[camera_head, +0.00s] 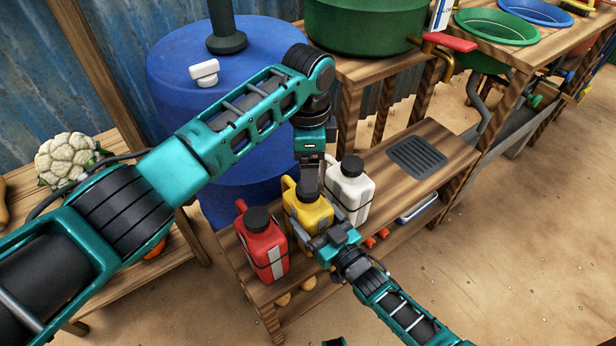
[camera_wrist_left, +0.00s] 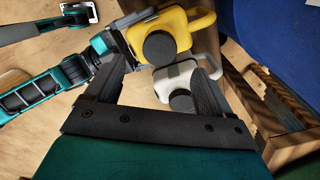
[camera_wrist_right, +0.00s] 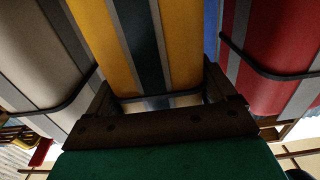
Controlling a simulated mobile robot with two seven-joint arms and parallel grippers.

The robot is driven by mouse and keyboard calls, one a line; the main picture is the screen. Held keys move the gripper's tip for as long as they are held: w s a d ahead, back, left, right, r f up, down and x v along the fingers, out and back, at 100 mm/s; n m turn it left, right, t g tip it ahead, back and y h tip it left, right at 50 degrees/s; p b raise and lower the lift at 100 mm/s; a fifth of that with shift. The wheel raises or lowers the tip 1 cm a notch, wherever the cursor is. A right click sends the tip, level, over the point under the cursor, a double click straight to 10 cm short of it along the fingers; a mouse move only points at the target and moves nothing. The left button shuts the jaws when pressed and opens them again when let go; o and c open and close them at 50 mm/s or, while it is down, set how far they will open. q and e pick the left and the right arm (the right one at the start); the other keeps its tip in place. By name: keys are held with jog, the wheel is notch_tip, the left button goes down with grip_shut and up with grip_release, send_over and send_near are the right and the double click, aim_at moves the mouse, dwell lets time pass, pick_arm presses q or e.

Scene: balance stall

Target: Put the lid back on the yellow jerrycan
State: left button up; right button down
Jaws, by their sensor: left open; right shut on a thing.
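The yellow jerrycan (camera_head: 309,217) stands upright on the wooden bench between the red one and the white one. In the left wrist view the yellow jerrycan (camera_wrist_left: 196,28) has a round black lid (camera_wrist_left: 167,47) over its neck; I cannot tell whether it is fastened. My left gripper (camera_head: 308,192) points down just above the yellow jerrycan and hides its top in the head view. Its jaws (camera_wrist_left: 160,72) are open, with nothing between them. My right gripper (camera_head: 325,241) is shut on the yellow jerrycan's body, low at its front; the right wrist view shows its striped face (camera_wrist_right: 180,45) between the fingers.
The red jerrycan (camera_head: 262,247) and the white jerrycan (camera_head: 350,192), both with black lids, stand close on either side. A dark drain grid (camera_head: 417,157) lies on the bench to the right. A blue barrel (camera_head: 165,70) and a green tub (camera_head: 360,28) stand behind.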

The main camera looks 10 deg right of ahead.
pick_arm(q)
notch_tip(320, 180, up, 5)
jog(key=shift+r, duration=0.2)
pick_arm(e)
grip_release()
pick_arm(q)
notch_tip(320, 180, up, 2)
jog(key=shift+r+p, duration=0.1)
jog(key=shift+p, duration=1)
pick_arm(e)
jog(key=v, duration=1.3)
